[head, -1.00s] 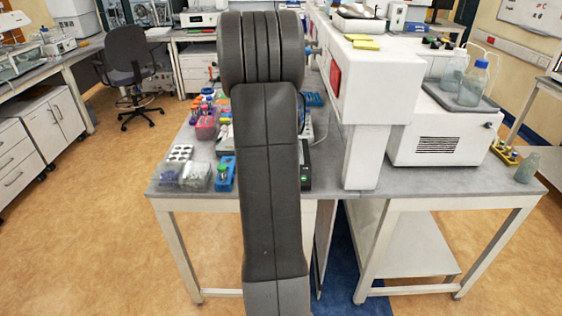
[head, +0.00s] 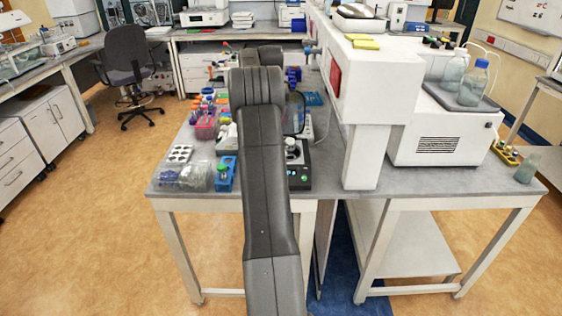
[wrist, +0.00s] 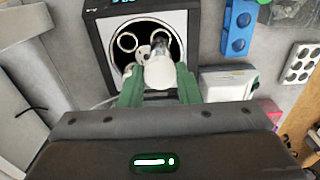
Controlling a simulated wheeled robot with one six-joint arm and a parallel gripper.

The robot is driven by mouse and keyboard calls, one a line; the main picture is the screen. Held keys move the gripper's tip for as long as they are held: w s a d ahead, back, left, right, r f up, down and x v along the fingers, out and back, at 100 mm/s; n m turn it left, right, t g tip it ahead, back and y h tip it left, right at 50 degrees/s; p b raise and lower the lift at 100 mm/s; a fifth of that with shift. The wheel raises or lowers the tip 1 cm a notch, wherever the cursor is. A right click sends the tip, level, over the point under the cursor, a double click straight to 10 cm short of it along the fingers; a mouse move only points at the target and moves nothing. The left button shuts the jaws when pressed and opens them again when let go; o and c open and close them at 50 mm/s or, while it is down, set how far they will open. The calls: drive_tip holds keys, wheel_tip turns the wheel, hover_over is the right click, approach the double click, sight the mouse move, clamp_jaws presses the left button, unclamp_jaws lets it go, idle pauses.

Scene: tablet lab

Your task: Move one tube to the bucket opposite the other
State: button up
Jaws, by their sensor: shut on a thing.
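My gripper (wrist: 160,86) has green fingers and is shut on a pale tube (wrist: 160,72). The tube's clear, dark-looking end points away from the wrist, over the right-hand ring of the centrifuge (wrist: 97,40). Whether that end is inside the ring or above it, I cannot tell. The centrifuge is a dark box with a round white-rimmed opening. A left bucket ring (wrist: 127,42) shows beside a small pale hub. No second tube can be made out in it. In the head view the centrifuge (head: 299,172) is partly behind my arm, and my gripper is hidden.
Clear boxes (head: 182,177) and a white tray with round wells (head: 180,153) are further left. A large white machine (head: 385,90) stands to the right. A white box (wrist: 228,85) is near my right finger.

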drive_tip(key=shift+w+a, duration=0.1)
drive_tip(key=shift+w, duration=0.3)
drive_tip(key=shift+f, duration=0.1)
drive_tip(key=shift+f+b, duration=0.4)
drive_tip(key=shift+f, duration=1.35)
drive_tip(key=shift+f, duration=0.7)
drive_tip(key=shift+f, duration=0.5)
drive_tip(key=shift+f, duration=0.35)
drive_tip(key=shift+f+b, duration=0.5)
drive_tip(key=shift+f, duration=0.4)
drive_tip(key=shift+f, duration=0.2)
